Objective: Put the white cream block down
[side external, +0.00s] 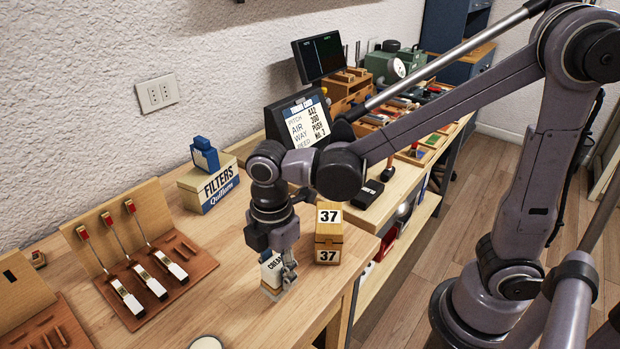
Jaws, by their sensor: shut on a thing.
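The white cream block (268,268) is small and pale, with dark lettering on its side, and stands upright near the front edge of the wooden workbench (235,285). My gripper (284,274) points down and is shut on the block from its right side, hiding part of it. The block's lower end is at or very close to the bench top; I cannot tell whether it touches.
A wooden box marked 37 (328,245) stands just right of my gripper. A FILTERS box (209,183) with a blue item on top is behind. Bench between rack and block is clear.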

